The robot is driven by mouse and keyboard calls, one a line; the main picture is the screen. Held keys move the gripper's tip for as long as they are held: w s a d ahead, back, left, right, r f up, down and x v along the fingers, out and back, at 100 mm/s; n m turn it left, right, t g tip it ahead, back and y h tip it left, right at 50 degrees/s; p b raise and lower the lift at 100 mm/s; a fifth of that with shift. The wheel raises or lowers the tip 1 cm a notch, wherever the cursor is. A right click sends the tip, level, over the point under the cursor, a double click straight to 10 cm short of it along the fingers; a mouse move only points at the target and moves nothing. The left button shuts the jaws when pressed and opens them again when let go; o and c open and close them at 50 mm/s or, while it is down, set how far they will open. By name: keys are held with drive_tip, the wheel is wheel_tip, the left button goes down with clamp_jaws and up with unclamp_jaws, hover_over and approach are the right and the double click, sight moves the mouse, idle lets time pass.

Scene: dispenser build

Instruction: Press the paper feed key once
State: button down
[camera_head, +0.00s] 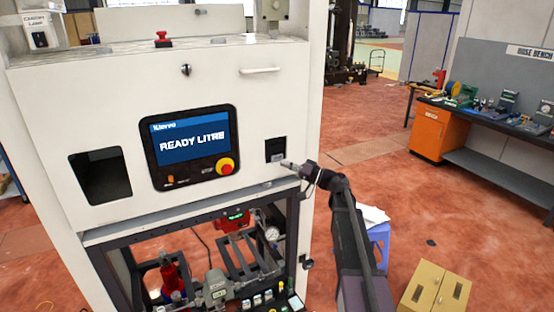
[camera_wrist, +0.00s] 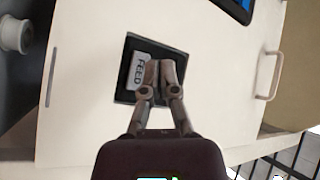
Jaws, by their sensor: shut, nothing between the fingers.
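The paper feed key is a light grey key marked FEED (camera_wrist: 140,72) in a dark square recess (camera_wrist: 128,92) of the white front panel. In the head view the dark recess (camera_head: 275,143) sits right of the screen, with the grey key (camera_head: 276,155) in its lower part. My gripper (camera_wrist: 167,68) is shut and empty, its fingertips over the recess beside the FEED lettering and covering part of the key. In the head view my gripper (camera_head: 285,164) is just below and right of the recess. I cannot tell whether the fingertips touch the key.
The white cabinet (camera_head: 100,150) carries a screen reading READY LITRE (camera_head: 192,142), with a red and yellow knob (camera_head: 226,166) at its lower right. A dark opening (camera_head: 100,176) lies at left. A handle (camera_head: 260,70) projects above the recess. A frame with gauges stands below.

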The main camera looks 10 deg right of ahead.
sight(274, 157)
drive_tip(key=shift+w+a, duration=0.3)
drive_tip(key=shift+w, duration=0.6)
drive_tip(key=shift+w, duration=0.15)
idle(0.9)
drive_tip(key=shift+w+a, duration=0.15)
drive_tip(key=shift+w, duration=0.1)
drive_tip(key=shift+w+a, duration=0.1)
drive_tip(key=shift+w, duration=0.3)
idle(1.1)
drive_tip(key=shift+s, duration=0.15)
drive_tip(key=shift+s+d, duration=0.25)
drive_tip(key=shift+s, duration=0.4)
idle(0.4)
drive_tip(key=shift+s+d, duration=0.25)
drive_tip(key=shift+s, duration=0.55)
drive_tip(key=shift+s+d, duration=0.25)
drive_tip(key=shift+s, duration=0.55)
drive_tip(key=shift+s+d, duration=0.25)
drive_tip(key=shift+s, duration=0.55)
